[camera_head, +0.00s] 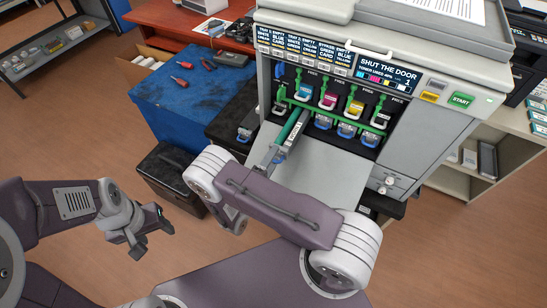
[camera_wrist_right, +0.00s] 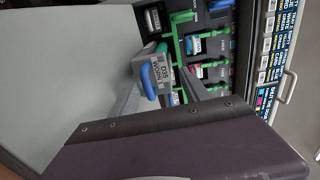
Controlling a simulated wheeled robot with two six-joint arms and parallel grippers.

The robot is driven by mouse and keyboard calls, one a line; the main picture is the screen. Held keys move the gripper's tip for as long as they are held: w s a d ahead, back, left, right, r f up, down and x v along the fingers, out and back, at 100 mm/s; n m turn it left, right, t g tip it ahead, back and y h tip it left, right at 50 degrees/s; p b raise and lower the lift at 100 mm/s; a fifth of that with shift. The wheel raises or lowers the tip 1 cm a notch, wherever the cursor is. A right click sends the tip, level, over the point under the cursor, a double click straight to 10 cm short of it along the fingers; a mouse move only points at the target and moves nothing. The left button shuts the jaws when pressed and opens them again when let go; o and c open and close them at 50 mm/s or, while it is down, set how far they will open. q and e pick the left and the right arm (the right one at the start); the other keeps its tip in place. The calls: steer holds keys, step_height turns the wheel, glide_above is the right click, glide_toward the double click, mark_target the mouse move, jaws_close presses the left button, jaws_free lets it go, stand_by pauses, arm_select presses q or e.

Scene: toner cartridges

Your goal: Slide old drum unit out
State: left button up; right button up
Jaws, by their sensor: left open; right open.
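The old drum unit (camera_head: 289,133), a long grey part with a teal roller, sticks partly out of the leftmost slot of the open printer (camera_head: 330,105). In the right wrist view its end (camera_wrist_right: 157,72) shows a label reading "WORN" and a blue handle. My right gripper (camera_wrist_right: 165,95) is open around or close to this end; contact cannot be told. In the head view my right arm covers much of that gripper. My left gripper (camera_head: 151,233) is open and empty above the floor at the left, well away from the printer.
Several coloured toner cartridges (camera_head: 328,99) and blue-handled units (camera_head: 346,131) sit in the printer. Its lowered door (camera_head: 325,170) lies below. A blue cabinet (camera_head: 180,95) with red-handled tools, a black box (camera_head: 170,178) and a shelf (camera_head: 500,150) stand around.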

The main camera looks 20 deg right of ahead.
steer(key=v, duration=0.6)
steer(key=shift+s+a, duration=0.2)
stand_by(0.6)
